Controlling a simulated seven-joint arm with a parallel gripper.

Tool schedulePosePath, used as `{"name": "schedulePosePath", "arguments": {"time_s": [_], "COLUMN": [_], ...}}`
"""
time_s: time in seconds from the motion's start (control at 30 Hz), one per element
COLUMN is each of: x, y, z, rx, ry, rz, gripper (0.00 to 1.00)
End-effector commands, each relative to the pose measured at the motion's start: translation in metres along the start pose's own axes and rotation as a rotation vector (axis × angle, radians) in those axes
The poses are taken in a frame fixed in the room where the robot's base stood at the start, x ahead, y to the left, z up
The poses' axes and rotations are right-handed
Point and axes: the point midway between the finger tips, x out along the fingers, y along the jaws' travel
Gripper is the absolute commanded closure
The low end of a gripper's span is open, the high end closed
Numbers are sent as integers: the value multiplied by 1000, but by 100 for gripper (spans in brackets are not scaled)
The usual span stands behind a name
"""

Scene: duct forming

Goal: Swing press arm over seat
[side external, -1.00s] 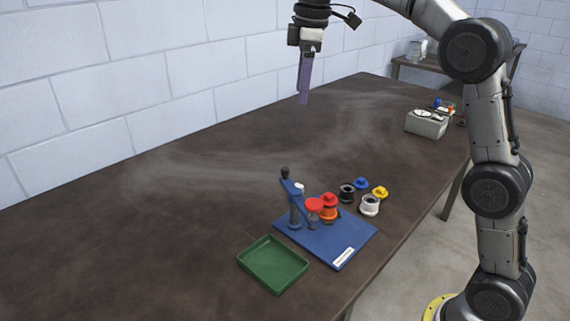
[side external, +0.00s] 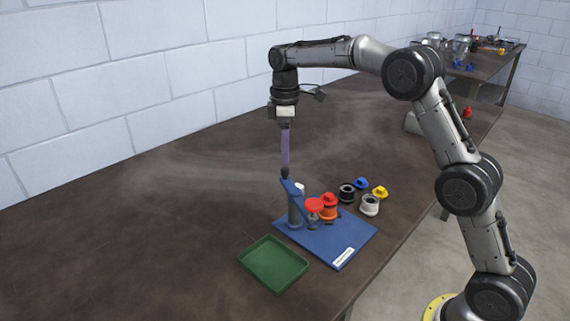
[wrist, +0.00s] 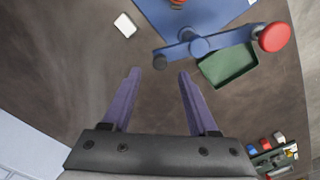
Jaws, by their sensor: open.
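The press stands on a blue base plate (side external: 335,243). An orange-and-red stack (side external: 329,207), apparently on the seat, stands beside the head; the seat itself is hidden. In the wrist view the press arm (wrist: 232,38) points its red head away from the orange-red part (wrist: 178,2).
A green tray (side external: 272,265) lies in front of the plate. Black (side external: 347,193) and white (side external: 370,206) rings with blue (side external: 361,183) and yellow (side external: 379,192) caps sit to the right. A small white block (wrist: 125,25) lies behind the post. The table's left side is clear.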

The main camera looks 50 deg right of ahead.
Motion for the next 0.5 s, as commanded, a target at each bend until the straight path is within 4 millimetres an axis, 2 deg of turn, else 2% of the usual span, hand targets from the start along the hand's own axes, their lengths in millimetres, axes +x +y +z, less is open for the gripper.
{"name": "schedulePosePath", "arguments": {"time_s": [0.03, 0.2, 0.3, 0.5], "x": [10, 34, 43, 49], "y": [0, 0, 0, 0], "z": [0, 0, 0, 0], "rx": [0, 0, 0, 0], "ry": [-2, -1, -1, 1], "rz": [-2, -2, -1, 1], "gripper": [41, 41, 41, 41]}}
